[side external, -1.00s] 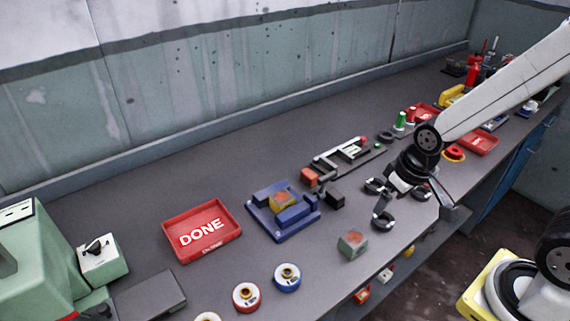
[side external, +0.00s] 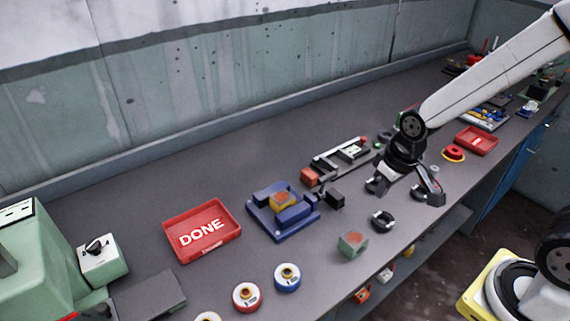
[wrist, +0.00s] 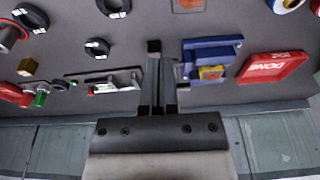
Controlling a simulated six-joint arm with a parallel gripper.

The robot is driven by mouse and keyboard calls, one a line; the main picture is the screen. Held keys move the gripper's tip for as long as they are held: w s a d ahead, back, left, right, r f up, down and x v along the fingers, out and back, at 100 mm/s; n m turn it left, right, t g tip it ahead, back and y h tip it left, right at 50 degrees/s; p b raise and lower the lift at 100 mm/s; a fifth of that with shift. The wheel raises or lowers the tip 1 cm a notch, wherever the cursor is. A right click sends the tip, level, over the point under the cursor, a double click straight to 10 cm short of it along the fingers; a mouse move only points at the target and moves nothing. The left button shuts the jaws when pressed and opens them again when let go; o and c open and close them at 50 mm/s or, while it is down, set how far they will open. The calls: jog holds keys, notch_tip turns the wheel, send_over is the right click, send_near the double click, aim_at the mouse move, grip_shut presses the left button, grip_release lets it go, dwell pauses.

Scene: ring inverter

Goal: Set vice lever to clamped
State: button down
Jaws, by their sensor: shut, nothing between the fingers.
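The blue fixture (side external: 283,212) has raised blocks around a yellow part with an orange top (side external: 283,199); it also shows in the wrist view (wrist: 208,48). I cannot tell for certain which of these is the vice lever. My gripper (side external: 432,190) is shut and empty, up and to the right of these parts. In the wrist view its fingers (wrist: 158,62) hide the orange block's area.
A grey rail device (side external: 342,156) lies behind the black block. Black rings (side external: 382,221) and a greenish cube (side external: 352,243) lie near the front edge. A red DONE tray (side external: 202,230) stands left. The bench behind the blue fixture is clear.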

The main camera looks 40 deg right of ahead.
jog(key=w+a+r+g, duration=0.1)
jog(key=w+r, duration=0.3)
jog(key=w, duration=0.7)
jog(key=w+r+g, duration=0.3)
jog(key=w+r, duration=0.1)
jog(key=w, duration=0.6)
jog(key=shift+w+a+r, duration=0.35)
jog(key=shift+f, duration=0.1)
send_over(323, 187)
jog(key=w, duration=0.2)
jog(key=shift+s+d+f, duration=0.15)
jog(key=shift+f, duration=2.8)
jog(key=shift+s+d+f, duration=0.1)
jog(key=shift+f, duration=2.85)
